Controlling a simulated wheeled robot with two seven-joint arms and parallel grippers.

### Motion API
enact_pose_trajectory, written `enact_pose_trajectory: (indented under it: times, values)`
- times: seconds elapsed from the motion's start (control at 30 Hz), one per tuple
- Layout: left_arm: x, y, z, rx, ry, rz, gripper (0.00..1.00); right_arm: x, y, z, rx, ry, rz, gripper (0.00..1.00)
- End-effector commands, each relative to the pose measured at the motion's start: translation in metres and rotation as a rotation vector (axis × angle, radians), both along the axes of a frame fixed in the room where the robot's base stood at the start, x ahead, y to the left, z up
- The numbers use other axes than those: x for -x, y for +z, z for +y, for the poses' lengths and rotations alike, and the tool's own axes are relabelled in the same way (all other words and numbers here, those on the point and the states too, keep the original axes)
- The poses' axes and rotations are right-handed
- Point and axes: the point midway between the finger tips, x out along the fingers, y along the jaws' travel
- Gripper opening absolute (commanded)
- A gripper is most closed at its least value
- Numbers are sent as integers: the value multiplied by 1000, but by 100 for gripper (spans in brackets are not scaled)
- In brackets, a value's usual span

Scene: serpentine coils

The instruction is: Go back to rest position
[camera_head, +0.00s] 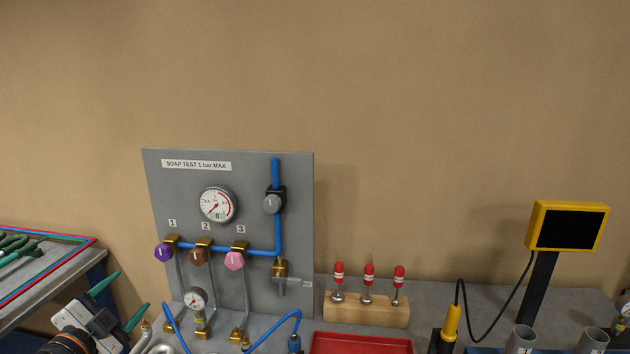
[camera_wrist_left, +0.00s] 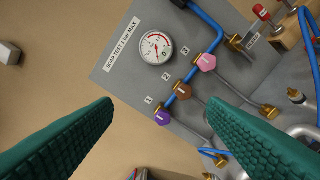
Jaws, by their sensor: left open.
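My left gripper (camera_head: 122,300) is at the lower left of the head view, left of the grey test panel (camera_head: 235,290). Its two green fingers are spread and nothing is between them. In the left wrist view the open fingers (camera_wrist_left: 160,130) frame the panel (camera_wrist_left: 120,82), which appears tilted. The panel carries a gauge (camera_head: 217,204), a blue pipe (camera_head: 277,230) and purple (camera_head: 164,252), brown (camera_head: 198,256) and pink (camera_head: 235,261) knobs. My right gripper is not in the head view or the left wrist view.
A wooden block (camera_head: 366,310) with red-capped pieces stands right of the panel, behind a red tray (camera_head: 360,343). A yellow-framed screen (camera_head: 567,226) and a yellow-handled probe (camera_head: 450,323) are at the right. A side table (camera_head: 60,275) with green-handled tools is at the left.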

Motion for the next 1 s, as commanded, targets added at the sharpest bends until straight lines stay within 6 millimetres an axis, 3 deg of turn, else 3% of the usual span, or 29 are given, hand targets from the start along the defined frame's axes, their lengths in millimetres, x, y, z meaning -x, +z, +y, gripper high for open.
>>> enact_pose_trajectory:
  times: [0.37, 0.57, 0.67, 0.8, 1.0]
  values:
    - [26, -66, -21, 117, 83, 177, 67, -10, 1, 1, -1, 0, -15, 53]
    - [61, -122, -41, 219, 168, 354, 67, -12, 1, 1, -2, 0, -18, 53]
    - [90, -154, -56, 285, 226, 476, 67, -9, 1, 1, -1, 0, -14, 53]
    - [144, -199, -81, 389, 325, 683, 67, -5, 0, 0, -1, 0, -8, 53]
    - [214, -233, -109, 491, 442, 928, 67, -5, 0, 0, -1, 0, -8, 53]
